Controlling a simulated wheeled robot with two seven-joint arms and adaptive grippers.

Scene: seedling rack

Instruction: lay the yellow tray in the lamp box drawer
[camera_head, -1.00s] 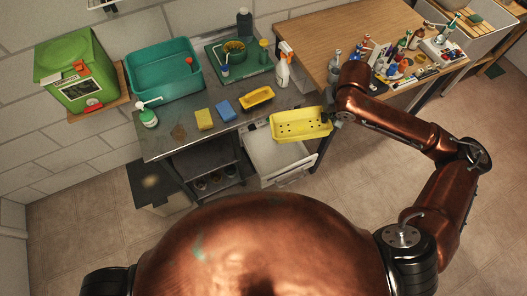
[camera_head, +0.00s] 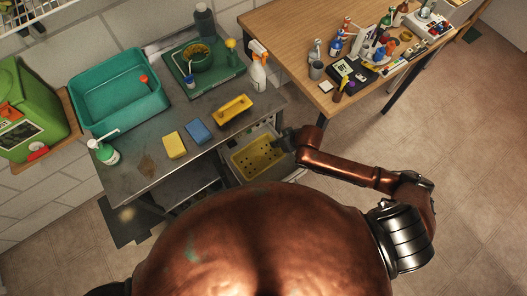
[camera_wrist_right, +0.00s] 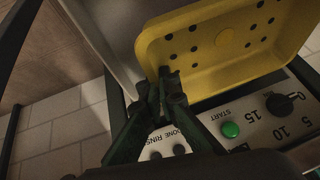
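The yellow tray (camera_head: 262,163), with holes in its floor, is inside the pale open drawer (camera_head: 233,172) under the metal bench. It looks roughly level, but I cannot tell whether it rests on the drawer floor. My right gripper (camera_head: 287,146) is at the tray's right far edge. In the right wrist view the tray (camera_wrist_right: 225,75) fills the upper part, and the fingers (camera_wrist_right: 168,78) of my right gripper are close together at its rim, seemingly shut on it. My left gripper is out of view.
On the metal bench stand a yellow dish (camera_head: 234,110), blue sponge (camera_head: 198,131), yellow sponge (camera_head: 174,145) and teal tub (camera_head: 120,95). The wooden table (camera_head: 290,35) is right of the drawer. The wrist view shows a control panel (camera_wrist_right: 245,125) with a green button and dial beside the tray.

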